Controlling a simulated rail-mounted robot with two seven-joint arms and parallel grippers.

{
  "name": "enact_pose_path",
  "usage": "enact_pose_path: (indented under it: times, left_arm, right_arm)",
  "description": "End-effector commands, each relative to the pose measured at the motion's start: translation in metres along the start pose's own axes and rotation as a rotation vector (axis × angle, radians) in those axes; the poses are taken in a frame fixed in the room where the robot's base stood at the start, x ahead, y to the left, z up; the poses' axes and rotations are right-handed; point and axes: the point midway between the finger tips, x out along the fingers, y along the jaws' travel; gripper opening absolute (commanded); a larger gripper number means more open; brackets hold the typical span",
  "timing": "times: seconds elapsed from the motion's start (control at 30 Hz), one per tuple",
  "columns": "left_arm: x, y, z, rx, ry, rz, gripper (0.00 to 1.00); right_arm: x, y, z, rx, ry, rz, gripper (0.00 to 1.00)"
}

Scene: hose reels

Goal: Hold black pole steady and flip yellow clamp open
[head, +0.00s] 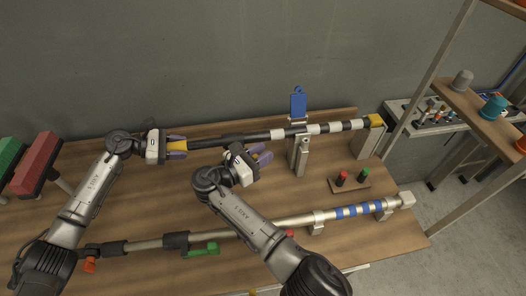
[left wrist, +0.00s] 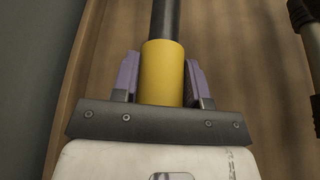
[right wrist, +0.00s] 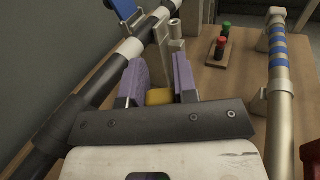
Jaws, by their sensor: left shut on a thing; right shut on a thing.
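The black pole (head: 232,137) with white bands lies across the back of the table. My left gripper (head: 179,147) is shut around the yellow section at its left end; this yellow section (left wrist: 162,75) sits between the fingers in the left wrist view. My right gripper (head: 262,155) is just in front of the pole, apart from its surface. In the right wrist view a small yellow piece (right wrist: 160,97) shows between its fingers, seemingly the yellow clamp; most of it is hidden. The pole (right wrist: 100,87) runs to the left of those fingers.
A blue clamp flap (head: 298,103) stands upright above a grey post (head: 300,155). A silver pole with blue bands (head: 345,212) lies nearer the front. A small base with red and green knobs (head: 350,185) stands between the poles. Shelves (head: 480,115) are at right.

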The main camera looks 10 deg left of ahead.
Motion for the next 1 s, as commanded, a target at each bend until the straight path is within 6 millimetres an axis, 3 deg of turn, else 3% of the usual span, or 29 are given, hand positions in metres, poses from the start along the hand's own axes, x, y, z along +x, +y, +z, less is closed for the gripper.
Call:
enact_pose_path:
  times: [0.43,0.47,0.7,1.0]
  left_arm:
    - [0.0008,-0.0006,0.0009,-0.001,-0.003,-0.003,0.0]
    - [0.0008,-0.0006,0.0009,-0.001,-0.003,-0.003,0.0]
    - [0.0005,-0.0004,0.0009,0.0,-0.003,-0.003,0.0]
    - [0.0003,-0.0003,0.0009,0.0,-0.003,-0.002,0.0]
  right_arm:
    - [-0.0011,-0.0003,-0.0009,-0.002,-0.002,-0.007,0.0]
    - [-0.0011,-0.0003,-0.0009,-0.002,-0.002,-0.007,0.29]
    - [-0.0006,-0.0004,-0.0002,-0.001,-0.002,-0.008,0.52]
    - [-0.0003,-0.0003,0.0032,0.0,-0.003,-0.008,0.53]
